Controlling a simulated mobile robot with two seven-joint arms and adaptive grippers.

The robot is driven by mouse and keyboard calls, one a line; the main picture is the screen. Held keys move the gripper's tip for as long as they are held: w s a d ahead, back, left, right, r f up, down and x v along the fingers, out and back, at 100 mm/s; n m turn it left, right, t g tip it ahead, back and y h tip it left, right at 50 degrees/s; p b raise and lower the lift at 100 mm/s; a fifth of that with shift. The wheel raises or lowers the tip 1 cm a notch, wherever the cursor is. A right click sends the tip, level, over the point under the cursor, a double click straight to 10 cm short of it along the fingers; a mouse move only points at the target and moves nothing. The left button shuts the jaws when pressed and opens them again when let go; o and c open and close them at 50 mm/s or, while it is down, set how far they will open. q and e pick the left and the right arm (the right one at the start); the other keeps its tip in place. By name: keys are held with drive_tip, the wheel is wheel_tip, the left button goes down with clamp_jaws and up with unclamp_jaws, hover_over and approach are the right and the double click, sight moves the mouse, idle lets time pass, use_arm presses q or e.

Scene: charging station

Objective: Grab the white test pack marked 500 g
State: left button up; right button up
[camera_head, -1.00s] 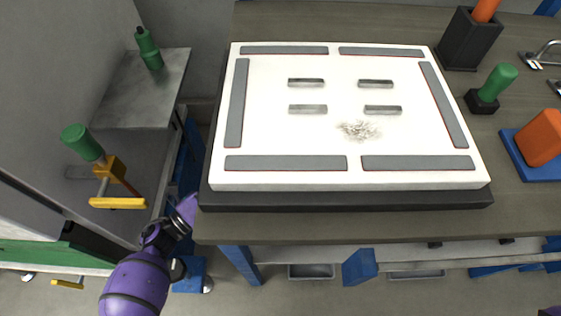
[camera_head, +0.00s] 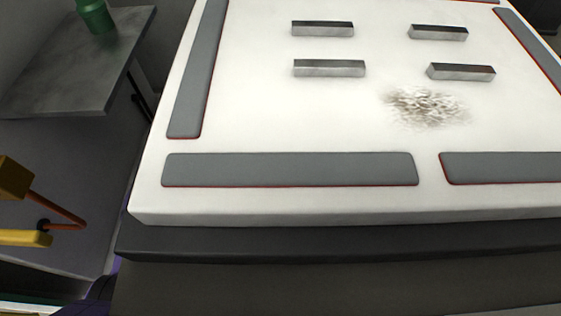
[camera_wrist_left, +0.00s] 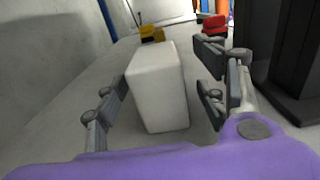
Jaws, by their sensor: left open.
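A white block-shaped pack (camera_wrist_left: 158,80) stands in the left wrist view, close in front of my left gripper (camera_wrist_left: 163,95). No marking can be read on the faces that show. The gripper is open, with one finger to the left of the pack and the other to its right. A gap shows on the right side; I cannot tell whether the left finger touches it. In the head view the pack and my left gripper are not seen; only a sliver of my purple arm shows at the lower left. My right gripper is in neither view.
In the head view a white platform (camera_head: 300,202) with grey strips and several metal bars fills the table. A side shelf (camera_head: 75,75) holds a green bottle (camera_head: 95,14). In the wrist view, yellow (camera_wrist_left: 151,34) and red (camera_wrist_left: 215,25) items stand behind the pack; a dark block (camera_wrist_left: 290,50) is right.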

use_arm(q)
drive_tip(key=d, duration=0.3)
drive_tip(key=shift+w+d+r, duration=0.15)
drive_tip(key=shift+d, duration=0.15)
clamp_jaws()
